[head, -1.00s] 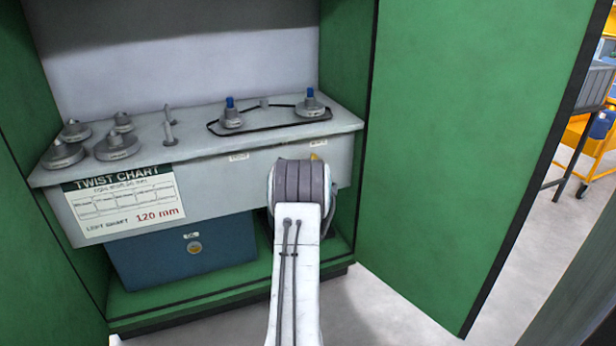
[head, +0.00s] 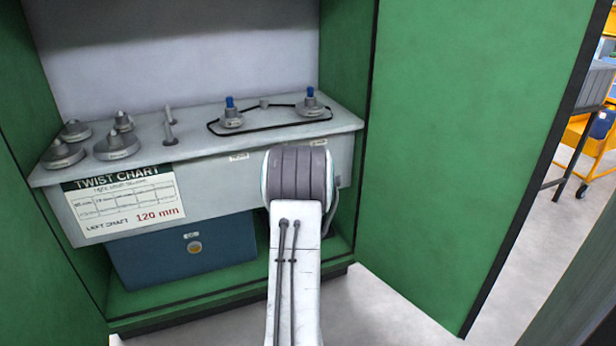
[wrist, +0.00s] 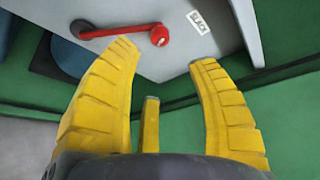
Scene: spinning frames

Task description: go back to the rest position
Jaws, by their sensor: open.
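My gripper (wrist: 166,58) shows in the wrist view with its yellow fingers spread apart and nothing between them. Beyond the fingertips, a red lever (wrist: 118,32) with a round red knob end sits on a grey panel, with a small white label beside it. I cannot tell the exact gap, but the fingers do not hold the lever. In the head view my arm's rounded grey joint stands before the front of the grey bench unit (head: 215,180) and hides my gripper and the lever.
A green cabinet encloses the unit, its open door (head: 460,150) on the right. Grey pulleys (head: 117,145) and a black belt (head: 270,126) lie on top. A twist chart (head: 125,200) is on the front, above a blue box (head: 185,255). Clear floor shows at lower right.

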